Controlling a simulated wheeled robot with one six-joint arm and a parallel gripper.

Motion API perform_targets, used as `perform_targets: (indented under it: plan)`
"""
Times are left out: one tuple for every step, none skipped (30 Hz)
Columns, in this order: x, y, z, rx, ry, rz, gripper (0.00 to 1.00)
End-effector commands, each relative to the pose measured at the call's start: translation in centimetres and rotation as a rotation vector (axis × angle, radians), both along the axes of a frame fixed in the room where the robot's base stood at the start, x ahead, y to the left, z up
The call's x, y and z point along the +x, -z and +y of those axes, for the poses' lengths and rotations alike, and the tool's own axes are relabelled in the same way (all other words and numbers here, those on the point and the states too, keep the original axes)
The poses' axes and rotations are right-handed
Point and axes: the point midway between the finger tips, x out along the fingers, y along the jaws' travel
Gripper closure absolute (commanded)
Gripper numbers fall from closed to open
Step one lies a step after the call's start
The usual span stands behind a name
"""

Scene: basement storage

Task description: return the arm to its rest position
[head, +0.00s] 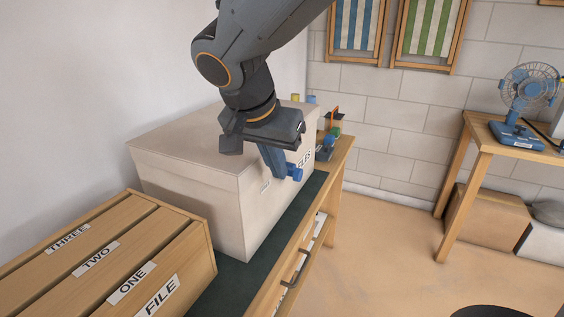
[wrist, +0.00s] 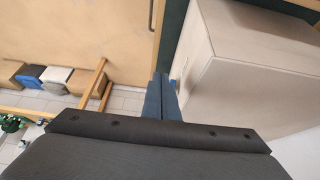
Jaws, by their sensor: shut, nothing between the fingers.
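My gripper (head: 279,175) hangs from my dark grey arm at the upper middle of the head view. Its blue fingers are together with nothing between them. In the head view it overlaps the front right side of a large beige box (head: 185,192). In the wrist view the shut fingers of my gripper (wrist: 160,92) point away over the bench edge, with the box (wrist: 250,62) to their right. I cannot tell whether the fingers touch the box.
The box stands on a bench with a dark green top (head: 225,285) and a drawer. A wooden file case (head: 207,245) sits in front. Small items (head: 330,140) lie behind the box. Open floor (head: 390,255) lies right, then a table (head: 480,135) with a blue fan (head: 527,95).

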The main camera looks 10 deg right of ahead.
Motion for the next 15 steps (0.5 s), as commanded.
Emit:
perform_targets:
  plan:
    - [0.0,0.0,0.0,0.0,0.0,0.0,1.0]
    - [0.0,0.0,0.0,0.0,0.0,0.0,1.0]
    - [0.0,0.0,0.0,0.0,0.0,0.0,1.0]
    - [0.0,0.0,0.0,0.0,0.0,0.0,1.0]
    - [0.0,0.0,0.0,0.0,0.0,0.0,1.0]
    - [0.0,0.0,0.0,0.0,-0.001,0.0,1.0]
    - [0.0,0.0,0.0,0.0,-0.001,0.0,1.0]
    - [0.0,0.1,0.0,-0.001,-0.002,0.003,1.0]
    - [-0.1,0.2,-0.2,-0.002,-0.006,0.01,1.0]
    - [-0.2,0.4,-0.4,-0.004,-0.011,0.02,1.0]
    - [-0.3,0.7,-0.7,-0.006,-0.021,0.034,1.0]
    - [-0.6,1.3,-1.2,-0.009,-0.036,0.059,1.0]
    - [-0.9,1.8,-1.6,-0.011,-0.053,0.083,1.0]
    - [-1.2,2.4,-2.1,-0.012,-0.073,0.109,1.0]
    - [-1.7,3.2,-2.9,-0.011,-0.103,0.148,1.0]
